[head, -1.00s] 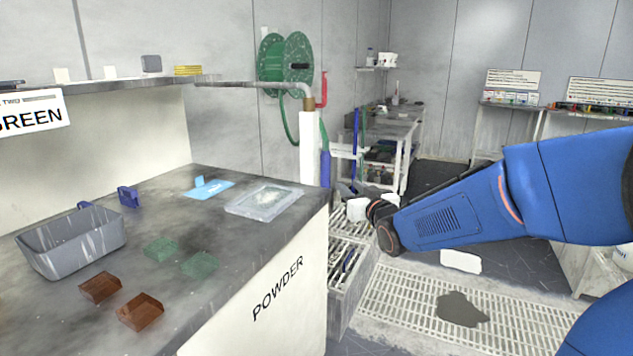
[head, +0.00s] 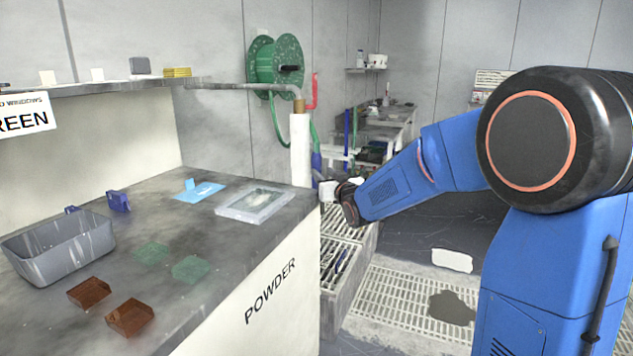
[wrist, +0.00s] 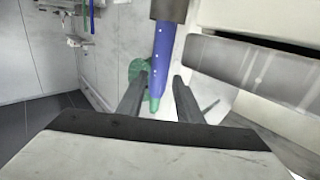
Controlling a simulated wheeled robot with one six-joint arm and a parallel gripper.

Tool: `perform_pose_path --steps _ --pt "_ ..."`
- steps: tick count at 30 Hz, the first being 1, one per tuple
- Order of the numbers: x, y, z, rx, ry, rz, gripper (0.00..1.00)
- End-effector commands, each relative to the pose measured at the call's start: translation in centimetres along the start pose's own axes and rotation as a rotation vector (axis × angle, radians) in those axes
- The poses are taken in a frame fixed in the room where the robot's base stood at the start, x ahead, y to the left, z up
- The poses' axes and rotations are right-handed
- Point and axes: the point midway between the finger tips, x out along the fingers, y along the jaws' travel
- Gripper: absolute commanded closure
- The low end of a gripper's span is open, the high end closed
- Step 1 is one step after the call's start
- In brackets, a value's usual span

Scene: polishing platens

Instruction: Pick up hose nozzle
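The hose nozzle is a blue tapered piece with a green tip. In the wrist view the nozzle (wrist: 164,52) hangs down from a dark fitting at the top. The fingers of my gripper (wrist: 160,80) stand apart on either side of its lower part, with a gap visible on each side, so the gripper is open. In the head view the nozzle (head: 316,162) shows as a blue strip beside the white post, at the far right corner of the powder bench. My gripper is small there, close to the nozzle, and its fingers cannot be made out.
The powder bench (head: 230,240) fills the left, holding a grey bin (head: 62,250), brown and green blocks and a clear tray (head: 254,203). A green hose reel (head: 274,66) is on the wall. A white post (head: 300,150) stands beside the nozzle. Floor grating (head: 400,300) lies right.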

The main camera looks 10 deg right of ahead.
Motion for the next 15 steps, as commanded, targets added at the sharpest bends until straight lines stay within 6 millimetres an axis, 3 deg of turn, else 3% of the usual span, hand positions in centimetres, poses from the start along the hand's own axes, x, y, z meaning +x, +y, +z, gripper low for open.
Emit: perform_pose_path --steps 15 --pt "5.1 0.1 -0.5 -0.001 0.000 0.000 0.68"
